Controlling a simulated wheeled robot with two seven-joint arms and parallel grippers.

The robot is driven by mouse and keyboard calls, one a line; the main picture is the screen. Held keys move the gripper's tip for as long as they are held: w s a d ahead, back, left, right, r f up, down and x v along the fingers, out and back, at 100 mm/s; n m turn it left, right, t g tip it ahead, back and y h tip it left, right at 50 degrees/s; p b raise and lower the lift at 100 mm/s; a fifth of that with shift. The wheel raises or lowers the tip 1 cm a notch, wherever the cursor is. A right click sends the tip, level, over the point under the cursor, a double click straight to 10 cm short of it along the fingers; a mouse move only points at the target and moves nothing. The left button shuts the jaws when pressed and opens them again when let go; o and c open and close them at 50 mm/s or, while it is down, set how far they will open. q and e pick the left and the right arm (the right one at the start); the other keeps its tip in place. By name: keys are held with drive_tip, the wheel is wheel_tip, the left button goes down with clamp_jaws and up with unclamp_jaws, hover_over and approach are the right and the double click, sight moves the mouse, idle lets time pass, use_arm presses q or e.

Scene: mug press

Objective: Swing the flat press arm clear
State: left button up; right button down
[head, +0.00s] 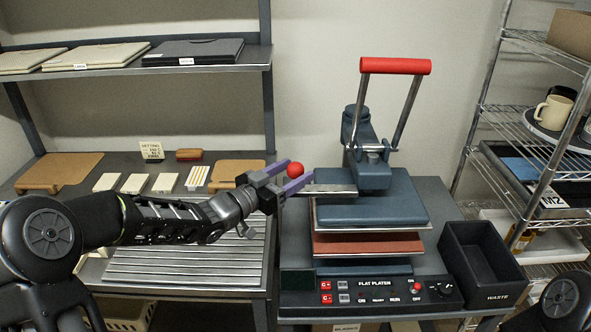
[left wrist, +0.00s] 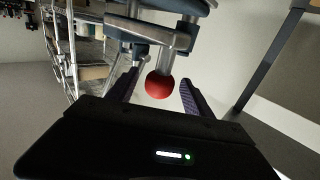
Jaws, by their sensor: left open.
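The flat press (head: 372,198) stands on the grey bench, its blue upper platen above a reddish pad with a gap between them. Its red-gripped lever (head: 395,66) stands raised. A metal swing handle with a red ball knob (head: 295,170) sticks out to the left from the press arm. My left gripper (head: 296,180) is open at the knob, one finger on each side of it. In the left wrist view the red knob (left wrist: 159,85) sits between the two spread fingers, with a visible gap to the right finger. My right gripper is not in view.
A black waste bin (head: 483,262) stands right of the press. A wire rack (head: 530,130) with mugs is at the right. A slatted metal surface (head: 185,255) and several pale blocks (head: 137,182) lie left of the press. A shelf (head: 150,68) hangs above.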

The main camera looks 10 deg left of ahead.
use_arm(q)
drive_tip(key=shift+w+d, duration=0.25)
drive_tip(key=shift+w, duration=0.2)
clamp_jaws()
idle(0.4)
idle(0.3)
